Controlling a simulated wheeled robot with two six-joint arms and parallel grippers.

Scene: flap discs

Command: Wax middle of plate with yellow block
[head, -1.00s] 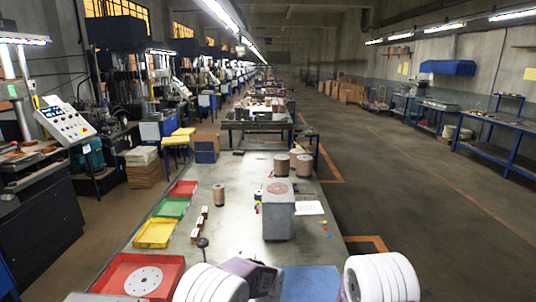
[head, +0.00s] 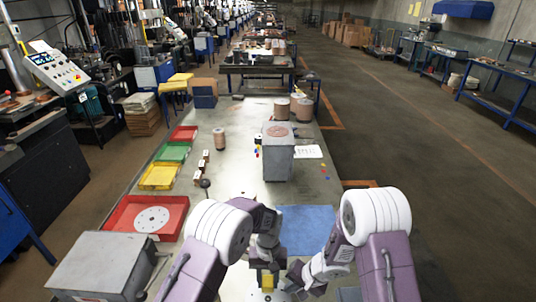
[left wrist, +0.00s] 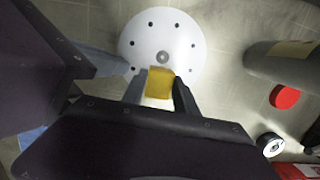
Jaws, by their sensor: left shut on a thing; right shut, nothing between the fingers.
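My left gripper (head: 266,266) is shut on a small yellow block (head: 267,281) near the front of the bench. In the left wrist view the yellow block (left wrist: 160,84) sits between the fingertips. A round white plate with a ring of small holes and a centre hole (left wrist: 160,38) lies below it. The block overlaps the plate's near edge in that view; I cannot tell whether they touch. My right gripper (head: 296,281) is shut and empty, just right of the left one. In the head view the plate is mostly hidden by my gripper.
A red tray (head: 180,206) holds another white perforated disc (head: 152,219). A yellow tray (head: 158,176) and green tray (head: 173,153) lie behind it. A blue mat (head: 308,230) lies beyond my grippers. A grey box (head: 105,262) stands front left; a grey block (head: 279,160) stands mid-bench.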

